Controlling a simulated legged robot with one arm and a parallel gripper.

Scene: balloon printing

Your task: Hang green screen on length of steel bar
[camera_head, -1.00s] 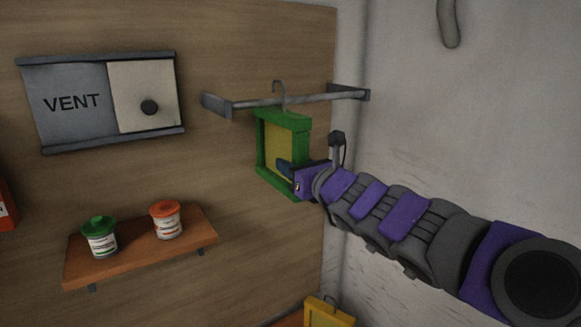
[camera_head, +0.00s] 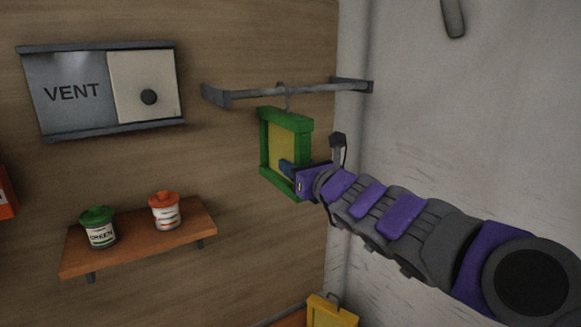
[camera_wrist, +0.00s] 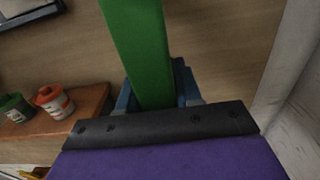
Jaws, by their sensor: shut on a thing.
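The green screen (camera_head: 286,119) is a green frame with a yellow panel and a grey hook (camera_head: 288,101) on top. It hangs roughly upright just below the steel bar (camera_head: 250,95), which runs between two wall brackets. The hook's top reaches the bar and shows just above it; I cannot tell whether its weight rests there. My gripper (camera_head: 288,168) is shut on the frame's lower right side. In the wrist view, the blue fingers of my gripper (camera_wrist: 155,97) are around the green screen (camera_wrist: 138,45); the hook is out of that view.
A VENT panel (camera_head: 72,93) is on the wall at left. A wooden shelf (camera_head: 130,247) holds a green-lidded pot (camera_head: 99,230) and an orange-lidded pot (camera_head: 164,212). A yellow frame (camera_head: 330,314) stands at the bottom. A pale wall (camera_head: 480,130) lies close on the right.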

